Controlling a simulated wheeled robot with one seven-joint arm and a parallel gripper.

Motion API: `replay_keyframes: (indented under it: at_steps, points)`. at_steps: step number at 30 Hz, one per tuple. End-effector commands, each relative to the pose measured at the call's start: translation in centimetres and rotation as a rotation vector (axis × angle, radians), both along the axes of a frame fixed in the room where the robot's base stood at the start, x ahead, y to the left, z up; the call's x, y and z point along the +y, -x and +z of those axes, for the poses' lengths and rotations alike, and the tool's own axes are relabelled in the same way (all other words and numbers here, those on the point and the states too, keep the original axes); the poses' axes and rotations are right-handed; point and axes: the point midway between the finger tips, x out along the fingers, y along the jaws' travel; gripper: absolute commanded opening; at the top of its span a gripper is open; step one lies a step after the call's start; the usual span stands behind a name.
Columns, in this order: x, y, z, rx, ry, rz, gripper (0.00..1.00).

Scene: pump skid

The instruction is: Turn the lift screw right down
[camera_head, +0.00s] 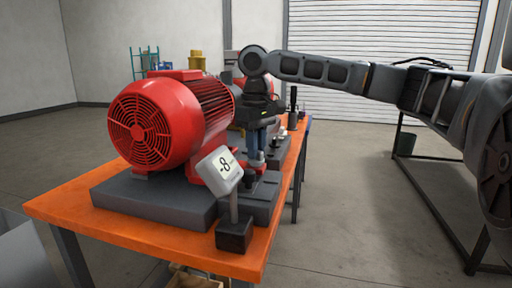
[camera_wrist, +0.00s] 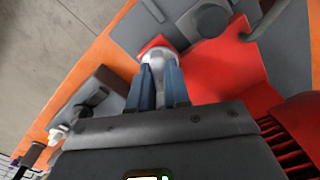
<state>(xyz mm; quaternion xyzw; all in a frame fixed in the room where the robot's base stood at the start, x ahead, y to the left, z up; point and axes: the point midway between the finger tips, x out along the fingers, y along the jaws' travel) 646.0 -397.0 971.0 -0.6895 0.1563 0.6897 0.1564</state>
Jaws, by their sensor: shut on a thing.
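The lift screw (camera_wrist: 157,58) shows in the wrist view as a pale metal head between my two blue-grey fingers. It stands at a red foot of the motor. My gripper (camera_wrist: 158,72) is shut on it from above; the fingers hide part of the screw. In the head view, my gripper (camera_head: 257,152) points down beside the red motor (camera_head: 160,120), and little of the screw shows below the fingertips. A tilted white display (camera_head: 222,168) on a post in front reads -8.
The motor rests on a dark grey base (camera_head: 150,200) on an orange bench (camera_head: 75,205). The display's dark block (camera_head: 234,234) stands near the bench's front corner. More dark parts and a black upright post (camera_head: 293,105) stand behind my gripper. Open floor lies to the right.

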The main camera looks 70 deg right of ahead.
Motion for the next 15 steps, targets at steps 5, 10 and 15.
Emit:
replay_keyframes:
  at_steps: [5, 10, 15]
  points:
    - [0.00, 0.00, 0.03, 0.000, 0.000, 0.001, 0.00]
    - [0.02, -0.02, 0.18, -0.001, 0.000, 0.024, 0.00]
    - [0.07, -0.03, 0.36, -0.001, -0.003, 0.095, 0.00]
